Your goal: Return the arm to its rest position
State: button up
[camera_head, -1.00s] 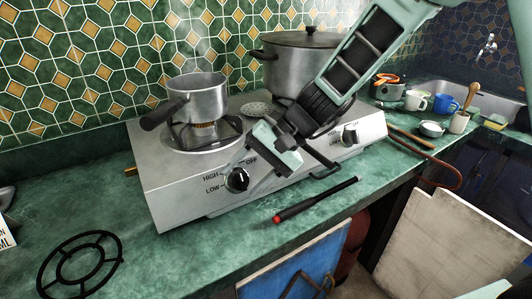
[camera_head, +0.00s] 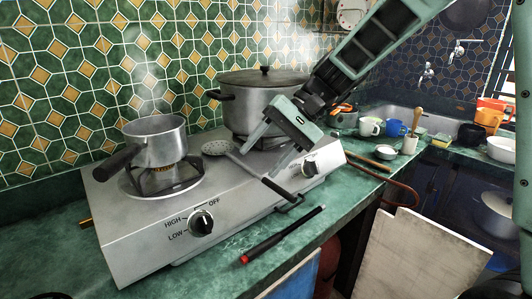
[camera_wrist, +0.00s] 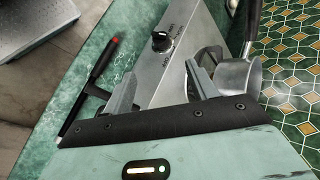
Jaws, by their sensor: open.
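My gripper (camera_head: 260,163) is open and empty above the middle of the gas hotplate (camera_head: 140,232), its fingers pointing down and left. In the wrist view my gripper (camera_wrist: 160,88) shows two spread fingers with nothing between them. The left knob (camera_head: 201,222) is apart from the fingers, on the front panel; it also shows in the wrist view (camera_wrist: 161,41). The right knob (camera_head: 309,169) is close to the gripper's right side in the picture.
A large lidded pot (camera_head: 262,105) stands on the back right of the hotplate, close behind my arm. A skimmer (camera_head: 217,147) lies across the hotplate. A black rod with a red tip (camera_head: 283,235) lies on the green counter in front. Cups and a sink (camera_head: 400,115) are at right.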

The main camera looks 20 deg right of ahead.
dwell(0.4)
jog(key=s+a+f+n+h+p, duration=0.2)
jog(key=s+n+h, duration=0.2)
jog(key=s, duration=0.7)
jog(key=s+a+f+n+h+p, duration=0.2)
jog(key=s+n, duration=0.4)
jog(key=s, duration=0.5)
jog(key=h+p, duration=0.1)
jog(key=h, duration=0.1)
jog(key=shift+s+n+h, duration=0.3)
jog(key=shift+s+n, duration=0.1)
